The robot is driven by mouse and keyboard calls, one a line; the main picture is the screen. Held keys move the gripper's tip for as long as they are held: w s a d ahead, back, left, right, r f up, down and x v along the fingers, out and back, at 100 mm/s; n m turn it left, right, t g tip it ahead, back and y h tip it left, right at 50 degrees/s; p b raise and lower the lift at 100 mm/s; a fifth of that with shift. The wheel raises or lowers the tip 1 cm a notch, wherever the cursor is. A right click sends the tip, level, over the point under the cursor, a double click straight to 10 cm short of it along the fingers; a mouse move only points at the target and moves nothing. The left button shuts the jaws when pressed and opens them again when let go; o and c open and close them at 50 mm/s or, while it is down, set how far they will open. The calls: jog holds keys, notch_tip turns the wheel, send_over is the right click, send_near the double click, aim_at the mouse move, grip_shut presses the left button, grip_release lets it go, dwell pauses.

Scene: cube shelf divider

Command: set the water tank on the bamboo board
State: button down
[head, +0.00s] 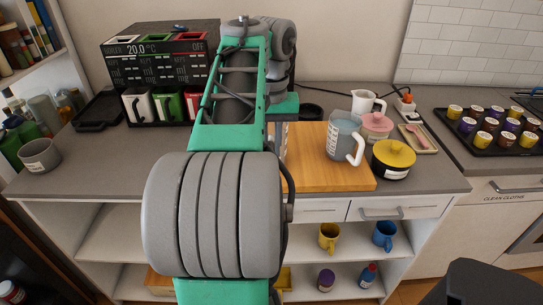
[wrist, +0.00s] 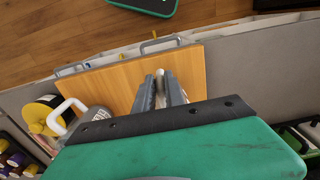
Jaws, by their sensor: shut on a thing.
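My gripper (wrist: 161,84) points down over the bamboo board (wrist: 190,70) and is shut on a white part between its fingers, which I take for the handle of the water tank. In the head view a pale, labelled sliver of the tank (head: 281,138) shows beside my arm, by the left part of the bamboo board (head: 307,172). My arm hides most of it. I cannot tell whether it touches the board. A grey-blue translucent jug (head: 344,125) with a white handle stands upright on the board's right part. It also shows in the wrist view (wrist: 97,114).
A black pot with a yellow lid (head: 394,155) stands close to the board's right edge. A pink-lidded pot (head: 375,125) and a white pitcher (head: 363,102) stand behind. A dark machine (head: 155,75) with white, green and red containers is at the left. The left front counter is mostly clear.

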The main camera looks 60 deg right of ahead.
jog(key=shift+r, duration=0.15)
jog(key=c, duration=1.9)
grip_release()
jog(key=shift+f, duration=0.25)
jog(key=o, duration=0.5)
jog(key=shift+r, duration=0.1)
